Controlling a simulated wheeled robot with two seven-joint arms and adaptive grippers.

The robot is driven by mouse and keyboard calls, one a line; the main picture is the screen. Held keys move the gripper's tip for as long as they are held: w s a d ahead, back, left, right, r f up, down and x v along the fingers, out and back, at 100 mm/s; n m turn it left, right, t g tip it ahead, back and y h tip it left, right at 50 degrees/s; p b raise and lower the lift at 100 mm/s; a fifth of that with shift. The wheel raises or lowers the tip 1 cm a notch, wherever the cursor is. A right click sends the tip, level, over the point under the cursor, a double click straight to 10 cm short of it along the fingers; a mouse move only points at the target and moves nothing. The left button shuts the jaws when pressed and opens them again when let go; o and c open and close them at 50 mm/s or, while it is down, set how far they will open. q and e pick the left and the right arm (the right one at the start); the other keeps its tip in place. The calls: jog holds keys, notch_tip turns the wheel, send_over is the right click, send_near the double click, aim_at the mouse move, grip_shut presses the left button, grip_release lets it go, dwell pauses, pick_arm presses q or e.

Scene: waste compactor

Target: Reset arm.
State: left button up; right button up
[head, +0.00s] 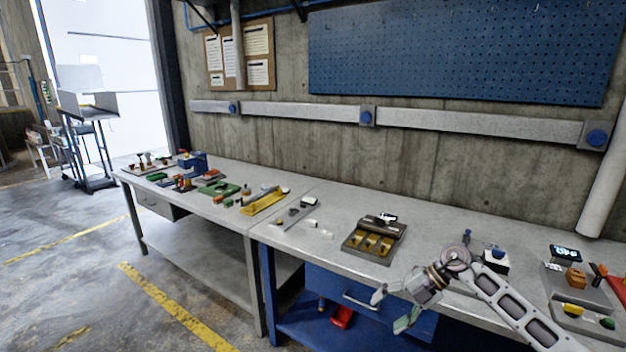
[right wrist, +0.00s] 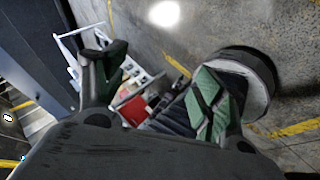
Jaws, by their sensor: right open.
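My right arm comes in from the right in the head view. Its gripper (head: 389,310) hangs in front of the workbench's front edge, its fingers spread and nothing between them. In the right wrist view the two fingers of this gripper (right wrist: 158,68) stand apart with green pads, the gap empty; the floor and part of the base area show beyond. My left gripper is not in view.
The grey workbench (head: 320,262) carries a tray with yellow pieces (head: 372,242), a small display (head: 565,252) and an orange block (head: 575,277). A second bench (head: 215,212) on the left holds several small items. A blue drawer (head: 345,287) is under the arm's side.

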jog(key=w+a+f+m+t+y, duration=0.1)
jog(key=w+f+m+t+y, duration=0.15)
jog(key=f+m+t, duration=0.4)
jog(key=w+f+m+t+y, duration=0.2)
jog(key=w+f+m+t, duration=0.15)
jog(key=f, duration=0.55)
jog(key=s+d+f+m+t+h, duration=0.1)
jog(key=s+d+f+m+h, duration=0.25)
jog(key=f, duration=0.45)
jog(key=s+d+f+m+h, duration=0.3)
jog(key=f+m, duration=0.1)
jog(key=f, duration=0.5)
jog(key=s+d+f+m+t+h, duration=0.1)
jog(key=s+d+f+m+h, duration=0.25)
jog(key=f, duration=0.45)
jog(key=s+d+f+m+g+h, duration=0.2)
jog(key=s+f+m+g+h, duration=0.15)
jog(key=s+f, duration=1.45)
jog(key=s+a+f+m+g, duration=0.1)
jog(key=s+f+g, duration=0.2)
jog(key=s, duration=1.1)
jog(key=s+a+f+m+g, duration=0.1)
jog(key=s+f+m+g, duration=0.1)
jog(key=s, duration=1.2)
jog(key=shift+s+a+f+g+h, duration=0.15)
jog(key=shift+s+f+g+h, duration=0.2)
jog(key=shift+f+g, duration=0.5)
jog(key=shift+r, duration=0.15)
